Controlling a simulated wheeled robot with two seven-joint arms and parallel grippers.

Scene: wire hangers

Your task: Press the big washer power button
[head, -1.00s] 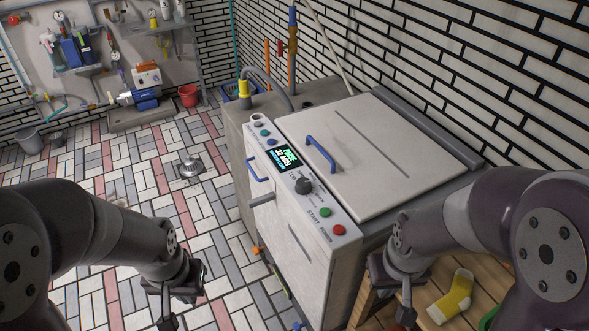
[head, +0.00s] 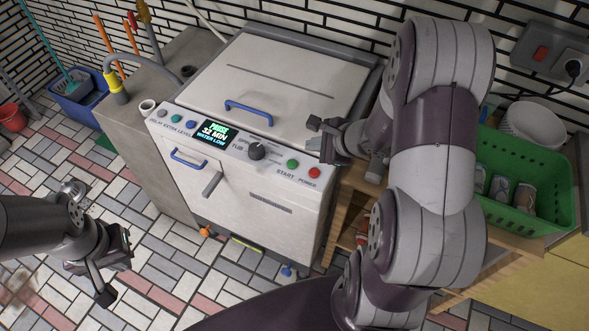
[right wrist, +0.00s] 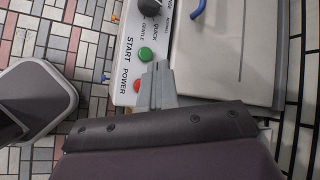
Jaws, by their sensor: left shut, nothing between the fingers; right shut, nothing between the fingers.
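The washer (head: 255,200) is a white top-loading machine with a sloped control panel along its front. The power button (head: 314,173) is the red one at the panel's right end, labelled POWER. It also shows, partly hidden by my fingers, in the right wrist view (right wrist: 138,86). The green start button (head: 293,163) is just left of it. My right gripper (head: 318,125) is shut and empty, above and behind the red button near the lid's right corner. My left gripper (head: 105,290) is shut and empty, low over the floor at left.
The panel also has a black knob (head: 257,151), a lit display (head: 213,132) and small buttons. A blue lid handle (head: 249,112) stands up. Right of the washer, a wooden table holds a green basket (head: 525,210). A blue bucket (head: 82,108) stands at back left.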

